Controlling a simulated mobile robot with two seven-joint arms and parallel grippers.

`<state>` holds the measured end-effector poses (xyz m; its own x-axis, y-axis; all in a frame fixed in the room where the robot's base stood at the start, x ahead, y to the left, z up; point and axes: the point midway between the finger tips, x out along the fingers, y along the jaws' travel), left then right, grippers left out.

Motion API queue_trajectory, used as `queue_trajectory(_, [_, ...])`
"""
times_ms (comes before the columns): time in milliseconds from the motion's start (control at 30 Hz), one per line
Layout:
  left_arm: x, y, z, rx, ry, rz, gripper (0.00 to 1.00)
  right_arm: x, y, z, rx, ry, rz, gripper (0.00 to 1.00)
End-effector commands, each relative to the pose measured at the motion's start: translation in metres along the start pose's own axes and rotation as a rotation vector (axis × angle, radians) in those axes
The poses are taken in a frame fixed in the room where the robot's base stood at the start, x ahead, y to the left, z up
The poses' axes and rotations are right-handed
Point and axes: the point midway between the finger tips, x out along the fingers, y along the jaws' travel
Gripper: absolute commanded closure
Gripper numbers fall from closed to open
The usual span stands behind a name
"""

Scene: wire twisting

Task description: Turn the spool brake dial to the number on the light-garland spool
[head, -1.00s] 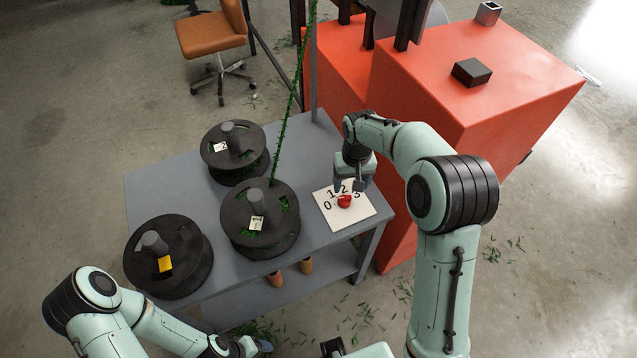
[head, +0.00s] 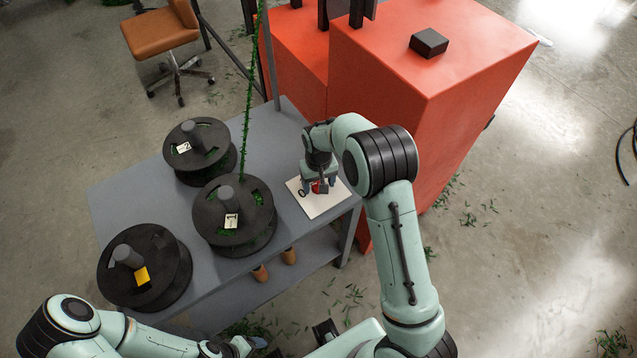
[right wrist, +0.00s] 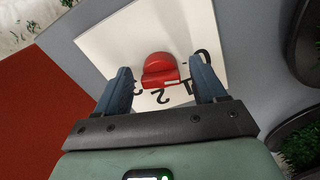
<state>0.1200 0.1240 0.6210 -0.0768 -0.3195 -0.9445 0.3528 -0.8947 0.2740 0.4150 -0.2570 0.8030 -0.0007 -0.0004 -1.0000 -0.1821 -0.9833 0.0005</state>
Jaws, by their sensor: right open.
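The red dial (head: 319,187) sits on a white plate (head: 327,207) at the table's right end. In the right wrist view the dial (right wrist: 160,70) lies between the spread fingers of my right gripper (right wrist: 163,78), with no clear contact. The numbers 0, 1, 2 and 3 show around it; which one it points to I cannot tell. In the head view my right gripper (head: 320,184) covers most of the dial. The garland spool (head: 212,207) stands mid-table with a pale label (head: 231,221), its number too small to read. My left gripper (head: 240,346) is low at the bottom edge, its jaws unclear.
Two other dark spools stand on the grey table (head: 277,150): one behind (head: 200,135) and one front left with a yellow label (head: 141,276). The green garland (head: 248,90) rises from the middle spool. A tall orange block (head: 440,60) stands behind my right arm.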

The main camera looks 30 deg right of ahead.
Motion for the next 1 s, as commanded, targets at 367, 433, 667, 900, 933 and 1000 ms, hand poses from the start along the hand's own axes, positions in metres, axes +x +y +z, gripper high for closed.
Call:
queue_trajectory(367, [0.0000,0.0000,-0.0001,0.000,0.000,0.000,0.28,0.0041,-0.0001,-0.0001,0.001,0.001,-0.001,0.40])
queue_trajectory(433, [0.0000,0.0000,-0.0001,0.000,0.000,0.000,0.28,0.0040,-0.0001,-0.0001,0.000,0.001,-0.001,0.62])
queue_trajectory(667, [-0.0001,0.0000,-0.0001,0.000,0.000,0.000,0.28,0.0038,-0.0001,-0.0001,0.003,0.001,-0.001,0.81])
queue_trajectory(900, [-0.0008,0.0004,-0.0004,0.000,0.001,0.000,0.28,0.0035,-0.0007,-0.0002,0.061,0.001,-0.001,0.81])
queue_trajectory(933, [-0.0009,0.0005,-0.0004,0.000,0.001,0.000,0.28,0.0035,-0.0008,-0.0002,0.076,0.001,-0.001,0.81])
queue_trajectory(1000, [-0.0014,0.0007,-0.0006,0.000,0.001,0.000,0.28,0.0034,-0.0009,-0.0003,0.116,0.001,-0.001,0.81])
